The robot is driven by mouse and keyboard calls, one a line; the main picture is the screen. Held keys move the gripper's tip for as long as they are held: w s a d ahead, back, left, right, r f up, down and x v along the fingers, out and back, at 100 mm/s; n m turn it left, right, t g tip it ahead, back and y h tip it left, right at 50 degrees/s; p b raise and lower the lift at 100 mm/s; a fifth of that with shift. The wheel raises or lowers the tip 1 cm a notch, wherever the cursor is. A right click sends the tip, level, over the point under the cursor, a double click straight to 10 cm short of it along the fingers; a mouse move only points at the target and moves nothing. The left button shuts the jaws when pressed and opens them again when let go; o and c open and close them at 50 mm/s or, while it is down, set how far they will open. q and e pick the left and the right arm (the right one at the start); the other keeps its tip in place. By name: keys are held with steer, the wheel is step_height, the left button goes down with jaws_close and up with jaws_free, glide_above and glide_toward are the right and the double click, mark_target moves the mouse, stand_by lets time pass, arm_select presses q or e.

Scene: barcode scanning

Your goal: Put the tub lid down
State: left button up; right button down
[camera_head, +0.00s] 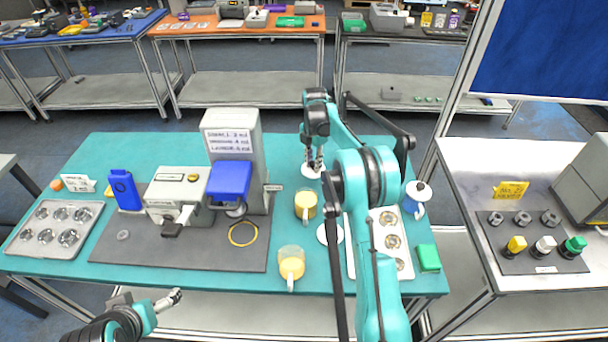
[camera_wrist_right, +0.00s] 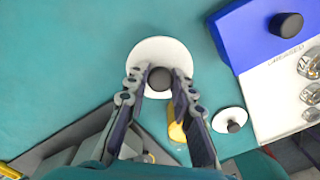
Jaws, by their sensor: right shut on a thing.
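My right gripper (camera_wrist_right: 157,98) is shut on the black knob (camera_wrist_right: 159,79) of a round white lid (camera_wrist_right: 160,58). In the head view this lid (camera_head: 311,169) is over the back of the teal table, behind a cup with yellow contents (camera_head: 305,205). I cannot tell whether it touches the table. A second white lid (camera_wrist_right: 229,120) lies beside the cup (camera_wrist_right: 177,131) in the right wrist view; it also shows in the head view (camera_head: 330,234). My left gripper (camera_head: 170,300) is at the lower left, in front of the table; its jaw state is unclear.
The teal table (camera_head: 155,145) has free room at its back. Another yellow cup (camera_head: 291,263) stands at the front. A machine (camera_head: 232,135) with a blue part is on the left, and a white tray (camera_head: 378,258) with metal cups on the right. A green block (camera_head: 428,258) lies near the right edge.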

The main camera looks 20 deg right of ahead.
mark_target(304, 166)
steer(key=w+a+f, duration=0.2)
steer(key=w, duration=0.1)
steer(key=shift+w+f, duration=0.1)
steer(key=shift+f, duration=0.2)
step_height(304, 166, down, 3)
steer(key=shift+f+b, duration=0.2)
steer(key=shift+b, duration=0.55)
steer(key=shift+f, duration=0.2)
steer(key=shift+f, duration=0.15)
steer(key=c, duration=1.3)
jaws_free()
